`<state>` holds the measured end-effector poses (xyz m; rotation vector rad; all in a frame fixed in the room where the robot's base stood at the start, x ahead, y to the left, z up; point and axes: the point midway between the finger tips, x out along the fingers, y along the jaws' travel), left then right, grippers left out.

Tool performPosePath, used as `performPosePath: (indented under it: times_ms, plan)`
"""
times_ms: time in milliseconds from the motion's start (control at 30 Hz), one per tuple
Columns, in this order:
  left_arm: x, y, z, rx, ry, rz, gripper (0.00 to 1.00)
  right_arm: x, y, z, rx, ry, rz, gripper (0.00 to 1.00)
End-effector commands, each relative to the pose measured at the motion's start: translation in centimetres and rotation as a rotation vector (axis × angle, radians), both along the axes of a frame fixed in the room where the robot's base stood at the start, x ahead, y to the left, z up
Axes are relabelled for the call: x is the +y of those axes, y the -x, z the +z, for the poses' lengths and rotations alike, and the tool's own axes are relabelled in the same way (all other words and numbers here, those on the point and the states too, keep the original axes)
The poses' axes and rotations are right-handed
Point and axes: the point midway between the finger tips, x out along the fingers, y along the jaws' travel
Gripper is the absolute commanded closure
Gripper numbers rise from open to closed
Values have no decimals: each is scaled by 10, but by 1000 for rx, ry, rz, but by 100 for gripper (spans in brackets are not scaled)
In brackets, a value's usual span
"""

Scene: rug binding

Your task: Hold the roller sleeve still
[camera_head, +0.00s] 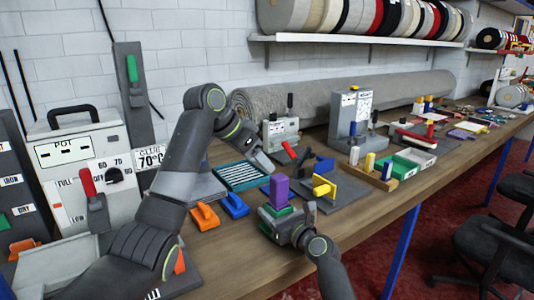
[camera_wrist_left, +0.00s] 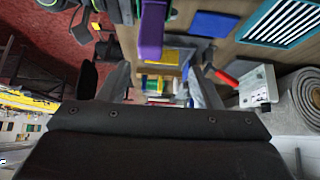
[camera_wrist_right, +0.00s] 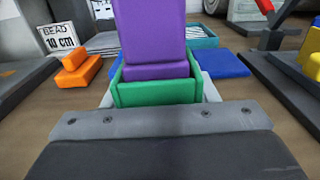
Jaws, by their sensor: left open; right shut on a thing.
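A purple upright block (camera_head: 279,190) stands in a green holder (camera_head: 272,212) near the bench's front edge. I cannot tell for sure which part is called the roller sleeve. My right gripper (camera_head: 288,222) is shut on the green holder. The right wrist view shows the purple block (camera_wrist_right: 152,35) upright in the green holder (camera_wrist_right: 157,92), between my fingers. My left gripper (camera_head: 264,166) is open and empty, above the bench behind the purple block and apart from it. In the left wrist view the purple block (camera_wrist_left: 151,32) is at the top, beyond my open fingers (camera_wrist_left: 160,72).
Orange (camera_head: 205,217) and blue (camera_head: 235,205) blocks lie left of the holder. A teal ribbed tray (camera_head: 238,176) is behind them. A rolled grey rug (camera_head: 330,98) lies along the wall.

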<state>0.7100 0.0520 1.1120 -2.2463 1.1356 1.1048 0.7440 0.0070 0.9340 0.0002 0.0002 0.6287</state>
Motion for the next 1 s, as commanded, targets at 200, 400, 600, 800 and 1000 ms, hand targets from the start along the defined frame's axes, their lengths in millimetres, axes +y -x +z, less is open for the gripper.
performPosePath:
  times_ms: [200, 400, 600, 800, 1000]
  plan:
    - [-15, -3, 16, 91, -128, -6, 42, 0, 0, -1, 0, 1, -1, 77]
    - [-21, 0, 23, 140, -201, -10, 42, -1, 0, -1, 0, 1, -1, 77]
    - [-25, 0, 19, 157, -221, -11, 42, -1, 0, -1, 0, 1, -1, 77]
    - [-34, -7, -10, 158, -222, -12, 42, 0, 0, -1, 0, 1, -1, 77]
    - [-46, -15, -46, 158, -220, -11, 42, 0, 0, -1, 0, 1, -1, 77]
